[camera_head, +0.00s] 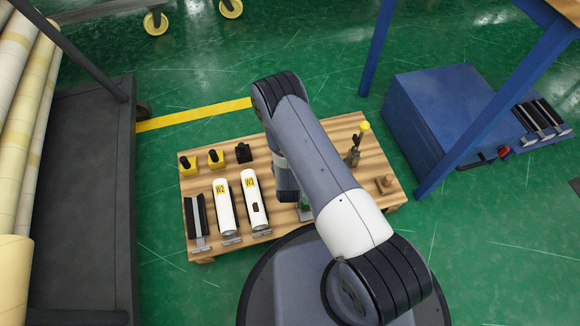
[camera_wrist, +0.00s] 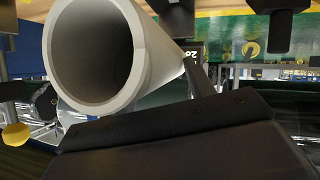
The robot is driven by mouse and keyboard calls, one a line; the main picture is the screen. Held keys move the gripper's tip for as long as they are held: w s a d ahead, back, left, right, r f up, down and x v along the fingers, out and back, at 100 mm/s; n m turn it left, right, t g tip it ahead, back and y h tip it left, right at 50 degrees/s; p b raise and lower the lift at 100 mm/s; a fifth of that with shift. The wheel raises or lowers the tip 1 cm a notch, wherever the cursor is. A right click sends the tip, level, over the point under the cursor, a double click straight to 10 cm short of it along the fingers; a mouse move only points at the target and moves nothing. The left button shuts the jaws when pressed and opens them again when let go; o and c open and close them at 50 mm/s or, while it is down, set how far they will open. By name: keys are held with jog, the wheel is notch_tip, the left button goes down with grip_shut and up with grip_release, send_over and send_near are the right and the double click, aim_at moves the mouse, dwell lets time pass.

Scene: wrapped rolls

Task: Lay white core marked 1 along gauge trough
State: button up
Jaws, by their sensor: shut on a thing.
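A white hollow core (camera_wrist: 138,70) fills the upper left of the wrist view, its open end facing the camera; no mark shows on it. My gripper (camera_wrist: 175,122) is the dark shape below and against it, shut on this core. In the head view my arm hides the gripper and the held core. An empty dark trough (camera_head: 196,218) stands at the left of the wooden board (camera_head: 340,140). I cannot tell from the frames whether this is the gauge trough.
Two yellow-and-black pieces and a black block (camera_head: 243,152) stand behind the cores. A yellow-topped upright (camera_head: 355,145) and a small wooden block (camera_head: 384,184) are at the board's right. A dark cart (camera_head: 85,200) with rolls is left; a blue cabinet (camera_head: 440,120) is right.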

notch_tip(320, 180, down, 8)
jog(key=b, duration=0.2)
jog(key=shift+r+b, duration=0.25)
jog(key=shift+b, duration=0.05)
jog(key=shift+f+b, duration=0.4)
jog(key=shift+b, duration=0.1)
jog(key=o, duration=1)
jog(key=shift+r, duration=0.1)
jog(key=shift+o, duration=0.2)
jog(key=shift+r, duration=0.1)
jog(key=shift+r+p, duration=0.25)
jog(key=shift+p, duration=0.25)
jog(key=p+v, duration=0.4)
jog(key=v, duration=0.8)
